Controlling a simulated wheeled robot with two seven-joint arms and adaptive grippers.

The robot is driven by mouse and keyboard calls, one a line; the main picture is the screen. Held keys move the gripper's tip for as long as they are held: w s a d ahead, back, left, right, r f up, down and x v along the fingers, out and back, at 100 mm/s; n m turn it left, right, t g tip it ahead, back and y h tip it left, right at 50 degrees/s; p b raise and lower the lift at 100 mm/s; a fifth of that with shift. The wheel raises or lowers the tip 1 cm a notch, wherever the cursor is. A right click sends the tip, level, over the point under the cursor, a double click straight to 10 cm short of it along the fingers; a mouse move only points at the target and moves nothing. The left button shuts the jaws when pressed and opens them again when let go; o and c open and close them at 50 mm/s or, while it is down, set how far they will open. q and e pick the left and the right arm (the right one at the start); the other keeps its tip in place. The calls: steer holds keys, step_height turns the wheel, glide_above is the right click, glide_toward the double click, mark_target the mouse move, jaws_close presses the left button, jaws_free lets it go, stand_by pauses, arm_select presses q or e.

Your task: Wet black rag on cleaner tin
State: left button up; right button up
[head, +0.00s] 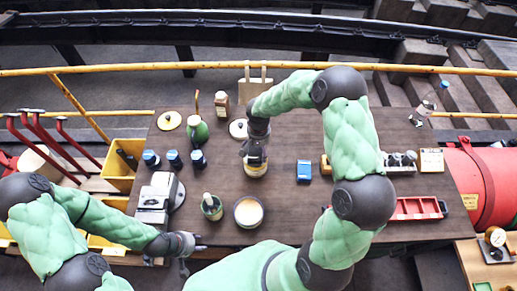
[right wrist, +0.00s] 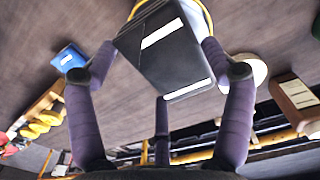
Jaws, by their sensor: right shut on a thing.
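My right gripper (head: 256,150) points down over the middle of the table. An open round tin (head: 248,212) with pale contents stands nearer the front; I cannot tell which is the cleaner tin. My left gripper (head: 190,246) is at the front left edge, fingers apart and empty.
A green bottle (head: 198,132), several dark blue-capped jars (head: 174,160) and a small bottle (head: 212,207) stand to the left. A blue box (head: 304,171) lies to the right, with a red tray (head: 417,208) beyond it. A pale round lid (head: 238,129) lies behind the gripper.

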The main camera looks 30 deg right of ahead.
mark_target(259, 151)
steer(key=shift+d+f+b, duration=0.1)
steer(key=shift+f+b, duration=0.85)
steer(key=shift+f, duration=0.05)
stand_by(0.8)
steer(key=shift+r, duration=0.1)
stand_by(0.5)
steer(key=shift+a+r+p, duration=0.2)
steer(key=shift+r+p, duration=0.6)
steer(key=shift+r, duration=0.65)
steer(key=shift+d+r+p, duration=0.1)
steer(key=shift+r+p, duration=0.95)
steer(key=shift+r, duration=1)
steer(key=shift+f, duration=0.1)
